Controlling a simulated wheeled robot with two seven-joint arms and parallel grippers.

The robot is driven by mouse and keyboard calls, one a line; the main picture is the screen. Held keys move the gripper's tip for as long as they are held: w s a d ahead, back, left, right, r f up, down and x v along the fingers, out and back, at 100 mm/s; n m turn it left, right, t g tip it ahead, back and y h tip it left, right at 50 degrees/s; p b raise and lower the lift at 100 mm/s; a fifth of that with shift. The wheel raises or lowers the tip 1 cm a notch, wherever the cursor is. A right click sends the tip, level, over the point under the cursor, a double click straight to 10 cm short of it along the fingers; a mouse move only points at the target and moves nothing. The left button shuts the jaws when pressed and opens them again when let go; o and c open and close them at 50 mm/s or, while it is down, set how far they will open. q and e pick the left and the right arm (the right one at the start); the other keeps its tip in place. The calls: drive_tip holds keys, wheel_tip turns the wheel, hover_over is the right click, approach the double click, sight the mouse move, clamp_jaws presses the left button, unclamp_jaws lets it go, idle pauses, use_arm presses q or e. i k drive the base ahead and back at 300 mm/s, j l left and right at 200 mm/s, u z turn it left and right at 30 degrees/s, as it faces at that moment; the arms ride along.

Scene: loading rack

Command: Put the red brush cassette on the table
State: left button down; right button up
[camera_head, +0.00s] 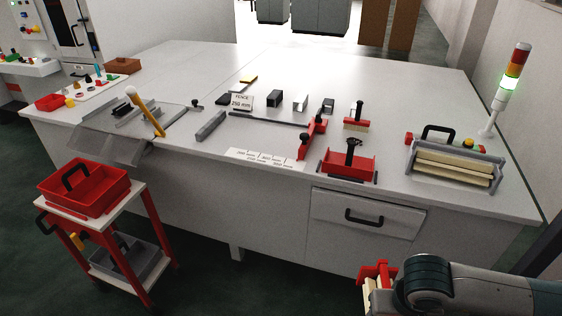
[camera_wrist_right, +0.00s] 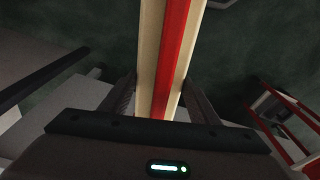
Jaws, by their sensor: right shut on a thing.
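The red brush cassette (camera_head: 377,271), red with cream sides, is at the lower right of the head view, low in front of the table (camera_head: 250,180). Its lower part is cut off by the frame edge. My right gripper (camera_wrist_right: 160,88) is shut on it; in the right wrist view the cassette (camera_wrist_right: 172,40) shows as a long red strip between two cream strips, between the fingers. My right arm comes in from the right, below the tabletop. My left gripper is in neither view.
On the table's right stand a red tray (camera_head: 348,166), a red-and-cream brush piece (camera_head: 357,117), a grey holder with cream rollers (camera_head: 455,166) and a signal light (camera_head: 511,80). A drawer (camera_head: 330,217) is below. A red-framed cart (camera_head: 95,222) stands left. The far tabletop is clear.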

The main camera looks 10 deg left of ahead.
sight(252, 136)
drive_tip(key=i+j+u, duration=0.6)
drive_tip(key=i+j, duration=0.3)
drive_tip(key=j, duration=0.15)
